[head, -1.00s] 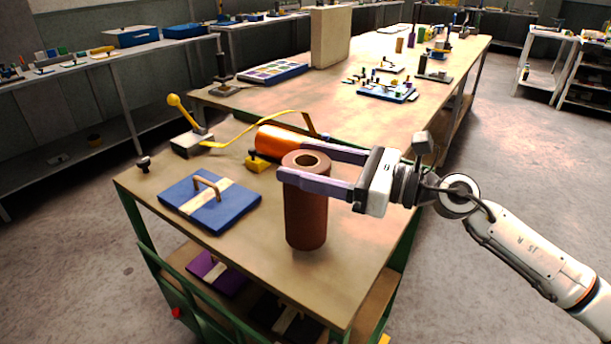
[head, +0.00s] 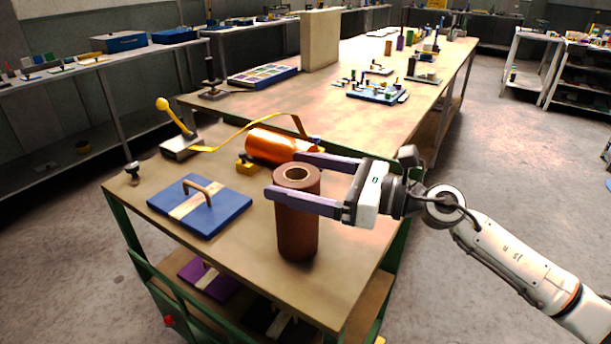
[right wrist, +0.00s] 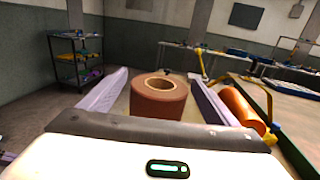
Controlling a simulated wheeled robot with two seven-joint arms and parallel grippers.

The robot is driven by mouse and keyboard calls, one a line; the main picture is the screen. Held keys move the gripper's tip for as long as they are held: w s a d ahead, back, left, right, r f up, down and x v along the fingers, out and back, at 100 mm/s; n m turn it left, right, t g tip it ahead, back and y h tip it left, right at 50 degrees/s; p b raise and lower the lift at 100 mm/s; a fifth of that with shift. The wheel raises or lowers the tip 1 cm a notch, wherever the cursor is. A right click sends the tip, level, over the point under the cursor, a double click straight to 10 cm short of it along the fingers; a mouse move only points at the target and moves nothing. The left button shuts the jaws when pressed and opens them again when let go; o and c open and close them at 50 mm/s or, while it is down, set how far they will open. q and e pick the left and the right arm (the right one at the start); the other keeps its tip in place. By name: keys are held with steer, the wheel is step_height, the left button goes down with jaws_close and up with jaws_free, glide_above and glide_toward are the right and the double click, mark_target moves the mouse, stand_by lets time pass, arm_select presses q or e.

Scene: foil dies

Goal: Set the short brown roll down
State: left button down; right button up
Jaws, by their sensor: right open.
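The short brown roll (head: 297,225) stands upright on the brown worktop (head: 240,255), close to its front right edge. Its hollow core shows at the top. My right gripper (head: 283,175) is open, with one finger on each side of the roll near its top. In the right wrist view the roll (right wrist: 158,102) stands between the two spread fingers, with a gap showing on both sides. My left gripper is not in view.
An orange roll (head: 270,146) lies behind the brown roll, near a yellow strap (head: 240,130). A blue plate with a handle (head: 225,208) lies to the left. A yellow-knobbed lever (head: 178,120) stands at the back left. The worktop between plate and brown roll is clear.

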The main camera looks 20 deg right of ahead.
steer(key=shift+r, duration=0.3)
steer(key=b+v, duration=0.1)
steer(key=v, duration=0.1)
steer(key=f+b+v, duration=0.1)
steer(key=v, duration=0.1)
steer(key=shift+s+d, duration=0.25)
steer(key=shift+d, duration=0.05)
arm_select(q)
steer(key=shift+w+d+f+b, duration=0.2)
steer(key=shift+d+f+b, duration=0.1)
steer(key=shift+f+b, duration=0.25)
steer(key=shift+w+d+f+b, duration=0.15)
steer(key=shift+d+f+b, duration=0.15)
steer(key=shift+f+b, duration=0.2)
arm_select(e)
glide_toward(319, 182)
steer(key=shift+w+a+r, duration=0.35)
steer(key=shift+w+a, duration=0.25)
steer(key=shift+a, duration=0.1)
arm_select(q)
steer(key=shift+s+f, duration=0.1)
arm_select(e)
steer(key=shift+f, duration=0.1)
